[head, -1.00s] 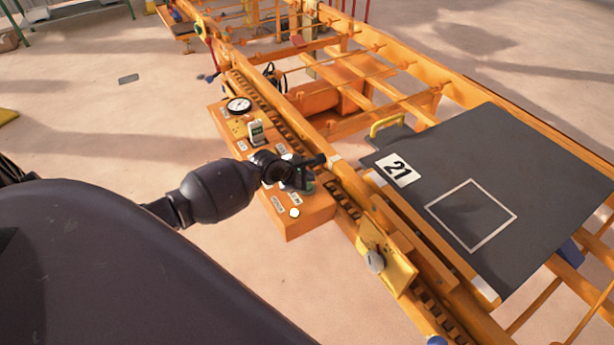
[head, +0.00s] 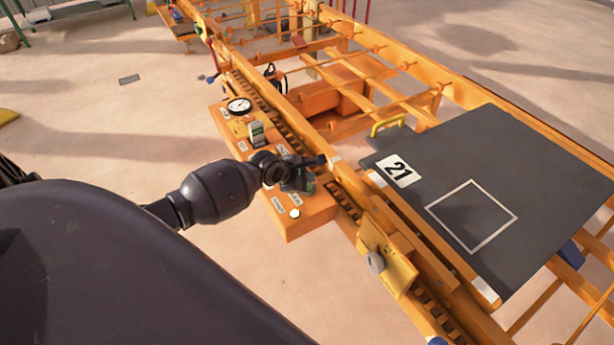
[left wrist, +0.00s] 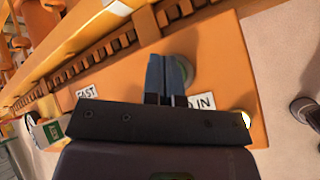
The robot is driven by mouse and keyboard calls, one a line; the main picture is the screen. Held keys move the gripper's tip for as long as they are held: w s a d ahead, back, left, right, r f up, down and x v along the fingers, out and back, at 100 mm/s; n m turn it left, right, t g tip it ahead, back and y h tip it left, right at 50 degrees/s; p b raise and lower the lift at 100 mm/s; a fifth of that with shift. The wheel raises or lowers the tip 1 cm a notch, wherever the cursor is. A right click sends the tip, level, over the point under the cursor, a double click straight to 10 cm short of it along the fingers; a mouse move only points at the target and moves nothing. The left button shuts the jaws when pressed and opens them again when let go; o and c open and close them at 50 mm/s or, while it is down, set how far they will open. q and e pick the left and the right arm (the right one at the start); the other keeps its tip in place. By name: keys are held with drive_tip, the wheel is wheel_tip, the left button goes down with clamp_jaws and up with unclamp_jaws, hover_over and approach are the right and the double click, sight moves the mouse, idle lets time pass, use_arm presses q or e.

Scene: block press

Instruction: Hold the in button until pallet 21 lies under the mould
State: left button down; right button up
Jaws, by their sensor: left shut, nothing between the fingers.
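Pallet 21 (head: 540,170) is a dark grey board with a white "21" label and a white square outline. It lies flat across the orange rails at the right of the head view. My left gripper (head: 306,183) is shut and empty, with its fingertips over the orange control panel (head: 310,222). In the left wrist view the closed fingers (left wrist: 168,72) are at a round green button (left wrist: 189,70) beside the IN label (left wrist: 203,101) and partly cover it. I cannot tell whether they press it. I cannot make out the mould. My right gripper is not in view.
The panel also carries a round gauge (head: 239,105), a small display (head: 257,133) and a white button (head: 295,213). A yellow bracket with a grey knob (head: 375,262) stands on the near rail. A yellow handle (head: 388,124) rises at the pallet's edge. The floor at left is mostly clear.

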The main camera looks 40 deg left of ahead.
use_arm(q)
drive_tip(key=shift+f, duration=0.15)
idle(0.7)
drive_tip(key=shift+f, duration=0.25)
